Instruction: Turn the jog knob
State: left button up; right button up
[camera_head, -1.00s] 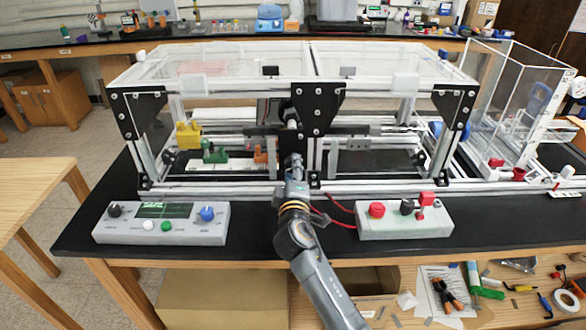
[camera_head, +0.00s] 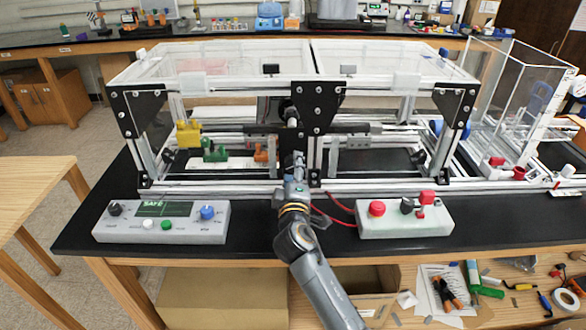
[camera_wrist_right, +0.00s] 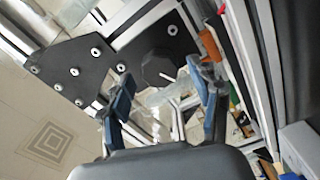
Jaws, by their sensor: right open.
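A grey control box (camera_head: 100,233) with a small screen stands at the left front of the bench. It has a black knob (camera_head: 115,209) at its left and a blue knob (camera_head: 207,213) at its right; their labels are too small to read, so I cannot tell which is the jog knob. My right gripper (camera_head: 294,158) is at the frame's front middle, away from this box. In the right wrist view its blue-tipped fingers (camera_wrist_right: 166,88) are apart and empty. A dark many-sided knob-like part (camera_wrist_right: 160,68) shows beyond them. My left gripper is not seen.
The extrusion frame (camera_head: 240,190) with clear top panels spans the bench behind my right arm. A second box (camera_head: 380,229) with a red button stands to the right of the arm. The black bench top between the left box and my arm is clear.

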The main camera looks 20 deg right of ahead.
jog(key=v, duration=1.1)
